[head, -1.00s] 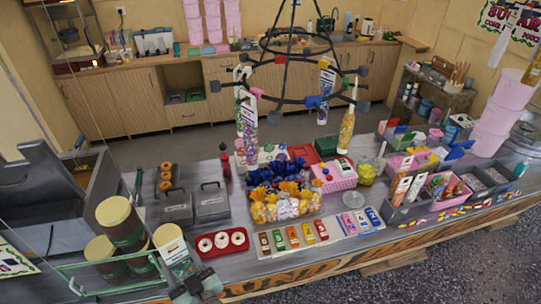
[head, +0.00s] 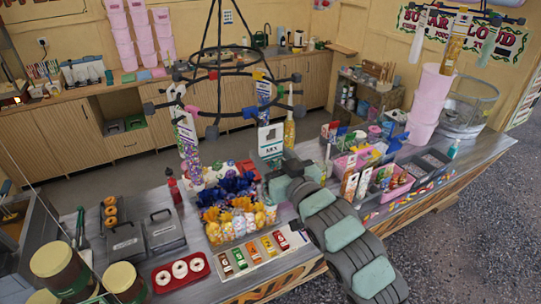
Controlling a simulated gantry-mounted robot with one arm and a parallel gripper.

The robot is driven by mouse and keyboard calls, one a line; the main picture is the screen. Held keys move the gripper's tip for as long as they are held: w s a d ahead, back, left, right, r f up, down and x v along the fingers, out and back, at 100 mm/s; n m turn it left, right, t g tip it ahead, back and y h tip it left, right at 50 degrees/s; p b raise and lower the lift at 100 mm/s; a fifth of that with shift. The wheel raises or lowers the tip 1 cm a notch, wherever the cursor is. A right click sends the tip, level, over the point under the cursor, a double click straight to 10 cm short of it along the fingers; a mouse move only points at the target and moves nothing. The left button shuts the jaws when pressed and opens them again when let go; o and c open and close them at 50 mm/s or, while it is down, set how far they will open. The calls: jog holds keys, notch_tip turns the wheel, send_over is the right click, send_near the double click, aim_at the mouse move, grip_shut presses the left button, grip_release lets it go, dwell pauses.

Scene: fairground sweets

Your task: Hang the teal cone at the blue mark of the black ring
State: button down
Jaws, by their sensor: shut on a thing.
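The black ring (head: 225,118) hangs above the counter, with coloured marks around it. Its blue mark (head: 249,112) is on the near side, a pink mark (head: 193,110) to its left. My gripper (head: 277,180), lower right of the blue mark, is shut on a bag with a white printed label, which I take to be the teal cone (head: 271,142). The cone is upright, its top slightly below and right of the blue mark, apart from it in the picture; depth is hard to judge. Its lower end is hidden by the gripper.
Filled cones (head: 188,140) hang at the ring's left; another cone (head: 264,92) and a yellow one (head: 289,130) hang at its right. Below are a sweets display (head: 240,232), a doughnut tray (head: 180,273) and grey boxes (head: 163,228).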

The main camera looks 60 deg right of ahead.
jog(key=shift+b+x, duration=0.75)
jog(key=shift+x, duration=0.75)
jog(key=shift+w+d, duration=0.2)
jog(key=shift+d, duration=0.05)
dwell(0.4)
jog(key=shift+w+d+b, duration=0.35)
jog(key=shift+w+b, duration=0.05)
jog(key=shift+w, duration=0.1)
jog(key=shift+b+x, duration=0.55)
jog(key=shift+x, duration=0.35)
jog(key=shift+w+d, duration=0.1)
jog(key=shift+d, duration=0.05)
jog(key=shift+b+x, duration=0.5)
jog(key=shift+x, duration=0.4)
jog(key=shift+f+b, duration=0.3)
jog(key=shift+f, duration=0.1)
dwell(0.3)
